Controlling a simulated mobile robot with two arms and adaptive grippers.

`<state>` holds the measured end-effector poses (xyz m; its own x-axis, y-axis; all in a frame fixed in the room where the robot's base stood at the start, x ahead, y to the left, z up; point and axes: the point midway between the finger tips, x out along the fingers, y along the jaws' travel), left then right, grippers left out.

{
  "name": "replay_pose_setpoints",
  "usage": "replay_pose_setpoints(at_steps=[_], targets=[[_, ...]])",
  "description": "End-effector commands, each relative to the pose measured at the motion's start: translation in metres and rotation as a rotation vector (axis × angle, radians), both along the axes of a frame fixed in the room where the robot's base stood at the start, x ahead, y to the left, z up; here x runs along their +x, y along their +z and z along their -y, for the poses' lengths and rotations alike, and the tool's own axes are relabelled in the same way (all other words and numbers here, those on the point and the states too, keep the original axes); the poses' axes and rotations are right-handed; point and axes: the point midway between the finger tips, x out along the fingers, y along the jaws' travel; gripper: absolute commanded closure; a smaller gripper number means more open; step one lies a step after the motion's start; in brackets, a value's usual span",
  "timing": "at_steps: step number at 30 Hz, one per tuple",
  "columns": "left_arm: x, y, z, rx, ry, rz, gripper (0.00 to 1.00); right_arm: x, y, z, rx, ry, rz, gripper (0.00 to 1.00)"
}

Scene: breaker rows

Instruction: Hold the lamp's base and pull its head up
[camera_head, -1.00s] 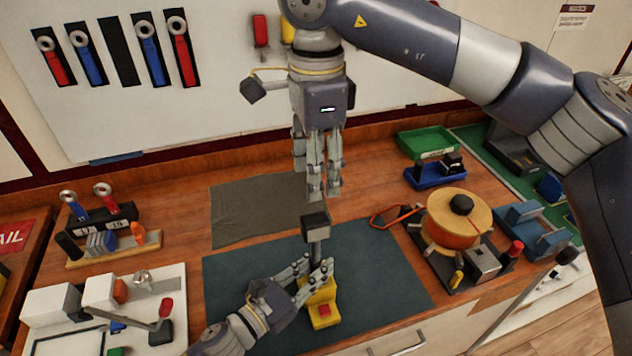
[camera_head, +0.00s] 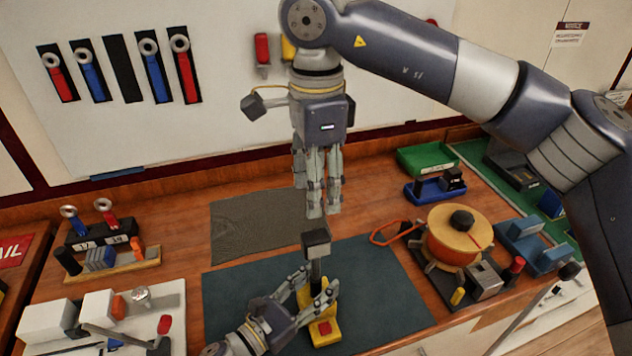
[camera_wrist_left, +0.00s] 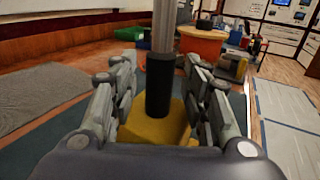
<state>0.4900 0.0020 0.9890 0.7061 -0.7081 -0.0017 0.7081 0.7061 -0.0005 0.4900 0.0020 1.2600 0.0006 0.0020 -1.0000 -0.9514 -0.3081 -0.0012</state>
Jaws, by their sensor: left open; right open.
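The lamp stands upright on the dark blue mat (camera_head: 385,290). It has a yellow base (camera_head: 325,331) with a red button, a short stem and a black block-shaped head (camera_head: 316,242). My left gripper (camera_head: 318,290) is open, with its fingers on either side of the base. In the left wrist view, the yellow base (camera_wrist_left: 155,130) and the black collar of the stem (camera_wrist_left: 160,85) show between the open fingers (camera_wrist_left: 160,105); I cannot tell whether they touch. My right gripper (camera_head: 318,208) is open, pointing down just above the lamp's head, with nothing in it.
A grey mat (camera_head: 255,228) lies behind the blue one. An orange reel (camera_head: 455,238) and a green tray (camera_head: 428,158) stand to the right. A tool rack (camera_head: 105,245) and a white panel (camera_head: 165,305) are on the left. A board with hanging tools stands behind.

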Motion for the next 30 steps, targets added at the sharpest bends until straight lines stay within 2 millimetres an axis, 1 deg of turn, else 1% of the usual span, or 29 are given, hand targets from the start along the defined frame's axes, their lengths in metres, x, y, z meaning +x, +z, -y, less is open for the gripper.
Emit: replay_pose_setpoints(at_steps=[5,15,21,25,30], targets=[[-0.008,-0.001,-0.008,0.0,0.0,-0.001,0.57,0.0,0.0,0.0,0.0,0.0,0.0,0.52],[-0.052,-0.001,-0.051,0.001,0.001,-0.004,0.57,0.0,0.0,0.0,0.0,0.0,0.0,0.52],[-0.073,-0.001,-0.073,0.001,0.001,-0.003,0.57,0.0,0.0,0.0,0.0,0.0,0.0,0.52],[-0.081,-0.001,-0.081,0.0,0.0,-0.003,0.57,0.0,0.0,0.0,0.0,0.0,0.0,0.52],[-0.085,0.0,-0.085,0.001,0.0,-0.001,0.57,0.0,0.0,0.0,0.0,0.0,0.0,0.52]])
